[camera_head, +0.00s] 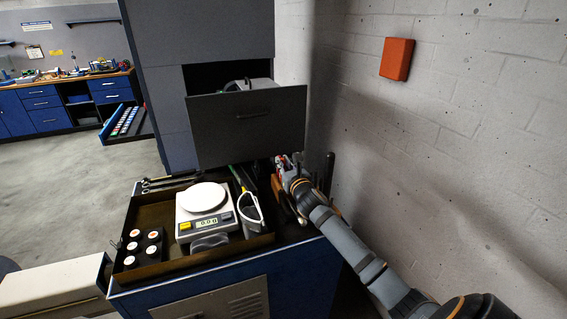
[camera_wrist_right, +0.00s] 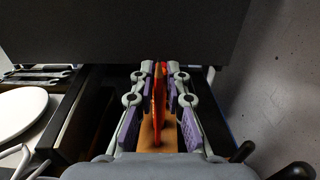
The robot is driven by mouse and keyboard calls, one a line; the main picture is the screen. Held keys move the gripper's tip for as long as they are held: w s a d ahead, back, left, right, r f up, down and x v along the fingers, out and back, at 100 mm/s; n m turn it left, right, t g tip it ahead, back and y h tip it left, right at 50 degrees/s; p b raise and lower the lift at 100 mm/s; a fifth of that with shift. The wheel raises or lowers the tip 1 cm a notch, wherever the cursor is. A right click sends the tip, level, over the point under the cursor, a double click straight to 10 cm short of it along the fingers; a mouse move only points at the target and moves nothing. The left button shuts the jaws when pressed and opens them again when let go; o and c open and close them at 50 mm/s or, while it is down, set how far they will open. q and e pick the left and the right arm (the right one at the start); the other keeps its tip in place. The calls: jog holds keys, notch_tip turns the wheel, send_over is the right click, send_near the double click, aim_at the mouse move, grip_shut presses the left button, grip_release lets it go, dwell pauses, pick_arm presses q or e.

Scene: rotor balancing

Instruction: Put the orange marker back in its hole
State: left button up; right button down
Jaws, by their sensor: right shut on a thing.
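My right gripper (camera_head: 284,166) is at the back right of the cabinet top, below the open drawer. In the right wrist view my right gripper (camera_wrist_right: 158,75) is shut on the orange marker (camera_wrist_right: 158,100), which stands between the purple-padded fingers. A tan wooden block (camera_wrist_right: 150,136) shows below and behind the marker. Whether the marker's lower end is in a hole or above the block I cannot tell, and no hole is visible. In the head view the arm and gripper largely hide the block and marker. My left gripper is not in view.
An open grey drawer (camera_head: 247,124) overhangs the work area closely. A tray (camera_head: 152,207) to the left holds a white scale (camera_head: 203,202) reading about 0.0 and several black-and-white capped pots (camera_head: 130,247). Dark upright handles (camera_wrist_right: 243,151) stand right of the gripper. A wall is at the right.

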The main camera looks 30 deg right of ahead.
jog(key=c, duration=1.3)
grip_release()
jog(key=shift+s, duration=0.15)
jog(key=v, duration=1.1)
jog(key=shift+s+a, duration=0.1)
jog(key=shift+s, duration=0.25)
